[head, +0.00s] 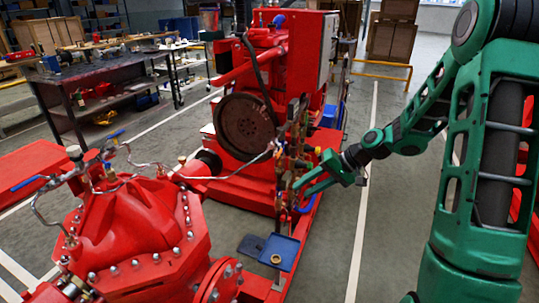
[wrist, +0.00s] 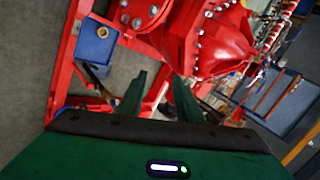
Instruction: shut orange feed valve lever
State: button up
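My gripper (head: 306,176) reaches in from the right to the valve and pipe cluster (head: 291,150) on the red pumpset. Its two green fingers are spread, with nothing seen held between them. The wrist view also shows the open fingers (wrist: 160,92). Small yellow-orange parts (head: 317,151) show among the fittings by the fingertips. They are too small for me to tell which is the orange feed valve lever, or how it is turned. I cannot tell whether a finger touches it. In the wrist view I cannot make out the lever.
A blue handle (head: 304,207) hangs just below the fingers. A blue tray (head: 281,252) with a brass ring (head: 276,258) sits lower down. The red pump casing (head: 140,225) fills the lower left. Clear floor (head: 385,200) lies right of the pumpset.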

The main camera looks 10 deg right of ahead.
jog(key=w+r+m+t+y, duration=0.35)
jog(key=w+t+y, duration=0.3)
jog(key=w, duration=0.55)
jog(key=x, duration=1)
jog(key=shift+m, duration=0.45)
jog(key=shift+f, duration=0.1)
